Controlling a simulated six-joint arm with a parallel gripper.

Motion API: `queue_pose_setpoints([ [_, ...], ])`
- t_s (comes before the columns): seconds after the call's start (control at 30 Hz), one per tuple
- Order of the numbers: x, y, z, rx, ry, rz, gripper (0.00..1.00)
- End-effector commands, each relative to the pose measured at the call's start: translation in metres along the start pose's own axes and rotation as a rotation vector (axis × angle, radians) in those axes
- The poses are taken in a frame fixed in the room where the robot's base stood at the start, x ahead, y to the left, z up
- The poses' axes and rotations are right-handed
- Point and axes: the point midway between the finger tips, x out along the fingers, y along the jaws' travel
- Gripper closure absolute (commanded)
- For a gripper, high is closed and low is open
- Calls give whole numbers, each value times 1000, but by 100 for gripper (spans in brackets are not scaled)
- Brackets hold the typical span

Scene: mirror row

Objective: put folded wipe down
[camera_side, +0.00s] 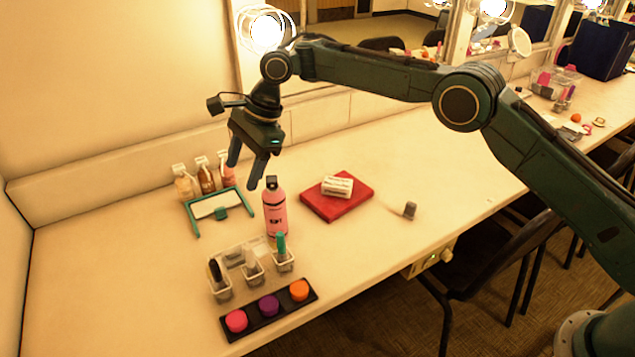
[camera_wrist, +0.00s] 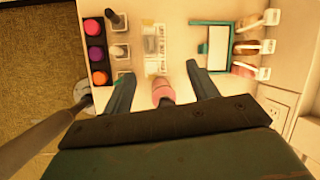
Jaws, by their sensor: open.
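A small white folded item, which looks like the folded wipe (camera_side: 337,186), lies on a flat red pad (camera_side: 350,207) in the side view. My gripper (camera_side: 244,174) is open and empty, pointing down to the left of the pad and above the table. It is apart from the white item. A pink bottle (camera_side: 275,211) with a dark cap stands upright just below and right of the fingers in the side view. In the wrist view the bottle (camera_wrist: 163,92) shows between the open fingers of my gripper (camera_wrist: 161,72). The white item and red pad are not visible in the wrist view.
A teal-framed mirror or tray (camera_side: 218,207) stands before several pump bottles (camera_side: 206,177). Clear cups (camera_side: 253,268) hold brushes or tubes near a black strip with three coloured pots (camera_side: 268,306). A small grey object (camera_side: 410,210) lies right of the pad. The table around it is mostly clear.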

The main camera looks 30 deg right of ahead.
Motion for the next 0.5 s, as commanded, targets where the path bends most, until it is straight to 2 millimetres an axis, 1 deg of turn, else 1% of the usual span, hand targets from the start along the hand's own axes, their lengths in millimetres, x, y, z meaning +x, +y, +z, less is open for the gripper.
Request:
queue_pose_setpoints([
  [0.03,-19,0,-1,-29,3,-15,41],
  [0.1,-40,2,-4,-75,10,-31,41],
  [0.27,-87,12,-10,-184,31,-64,41],
  [0.3,-98,15,-13,-209,38,-72,41],
  [0.5,-151,38,-23,-344,75,-108,41],
])
